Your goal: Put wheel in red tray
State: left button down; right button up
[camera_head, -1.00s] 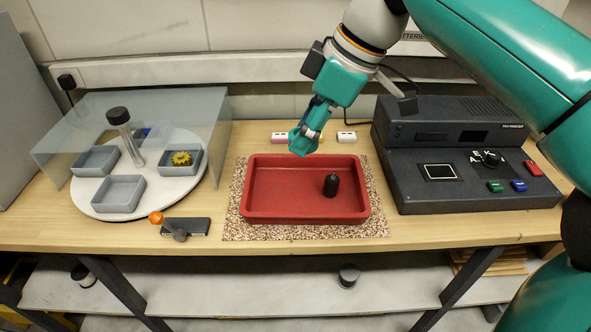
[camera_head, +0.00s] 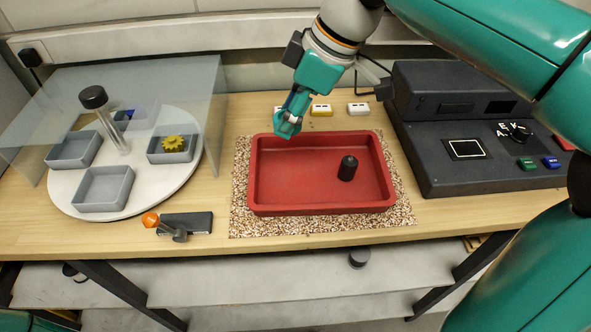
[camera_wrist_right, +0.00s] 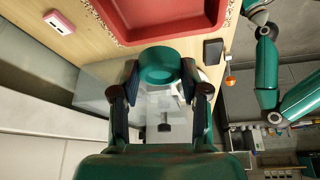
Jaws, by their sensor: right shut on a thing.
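My right gripper (camera_head: 290,122) is shut on a teal round wheel (camera_wrist_right: 160,64), which shows between the dark fingers in the right wrist view. In the head view the wheel (camera_head: 287,127) is small, at the gripper's tip, by the far rim of the red tray left of its middle. It seems to be above the bench; the exact height is hard to tell. The red tray (camera_head: 290,206) lies on a speckled mat (camera_head: 240,222) and holds a black cylinder (camera_head: 347,168) in its right part. My left gripper is not clearly seen; part of my left arm shows in the right wrist view.
A white turntable (camera_head: 140,190) with grey bins, a yellow gear (camera_head: 173,143) and a clear post stands at left under a clear cover (camera_head: 130,88). A dark console (camera_head: 465,150) stands at right. Small boxes (camera_head: 320,110) lie behind the tray. An orange-knobbed tool (camera_head: 185,223) lies in front.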

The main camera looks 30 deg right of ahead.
aim_at(285, 178)
notch_tip(285, 178, down, 13)
jog(key=shift+r+b, duration=0.1)
jog(key=shift+b, duration=1)
jog(key=o, duration=1)
jog(key=shift+c, duration=0.2)
jog(key=shift+s+r, duration=0.1)
jog(key=shift+r, duration=0.05)
jog(key=p+v, duration=0.2)
jog(key=v, duration=1)
